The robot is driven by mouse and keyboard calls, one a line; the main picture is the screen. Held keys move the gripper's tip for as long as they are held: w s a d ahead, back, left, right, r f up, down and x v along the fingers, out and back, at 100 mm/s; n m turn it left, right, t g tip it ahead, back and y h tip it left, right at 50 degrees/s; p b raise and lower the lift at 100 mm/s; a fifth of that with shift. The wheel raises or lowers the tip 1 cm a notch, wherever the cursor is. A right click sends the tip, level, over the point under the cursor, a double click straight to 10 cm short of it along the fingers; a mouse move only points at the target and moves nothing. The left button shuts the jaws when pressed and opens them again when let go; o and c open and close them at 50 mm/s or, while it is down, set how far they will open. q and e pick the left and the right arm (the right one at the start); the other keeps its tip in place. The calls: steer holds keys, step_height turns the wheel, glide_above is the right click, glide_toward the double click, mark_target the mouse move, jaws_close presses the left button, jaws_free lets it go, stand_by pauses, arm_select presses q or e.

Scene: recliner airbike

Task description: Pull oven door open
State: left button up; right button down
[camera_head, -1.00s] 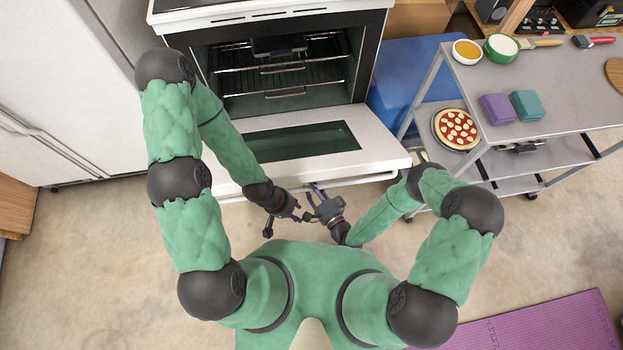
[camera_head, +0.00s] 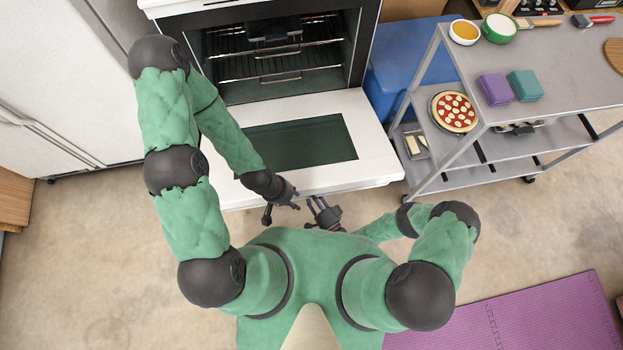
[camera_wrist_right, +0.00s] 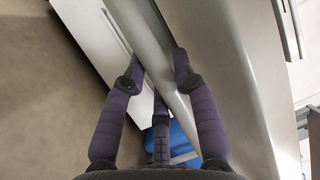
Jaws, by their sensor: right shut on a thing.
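The white oven door (camera_head: 375,135) with its dark window is swung down and open, lying close to flat in front of the oven cavity (camera_head: 275,65). In the right wrist view, the door's silver bar handle (camera_wrist_right: 155,55) passes between the dark purple fingers of my right gripper (camera_wrist_right: 158,75), which is shut on it. In the head view my right gripper (camera_head: 315,203) is at the door's front edge, and the handle is hardly visible. My left gripper (camera_head: 295,199) is just left of it by the same edge, fingers spread, with nothing visible between them.
A grey metal cart (camera_head: 590,90) stands to the right with a pizza (camera_head: 453,112), bowls and boxes. A blue box (camera_head: 400,55) is between oven and cart. A white fridge (camera_head: 60,80) is on the left. A purple mat (camera_head: 520,315) lies on otherwise clear floor at lower right.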

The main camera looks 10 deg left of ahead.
steer(key=shift+d+f, duration=0.1)
steer(key=shift+f, duration=0.55)
steer(key=c, duration=1.3)
jaws_free()
steer(key=shift+w, duration=0.1)
steer(key=o, duration=0.4)
steer(key=shift+c, duration=0.2)
steer(key=v, duration=1.2)
steer(key=shift+f, duration=0.15)
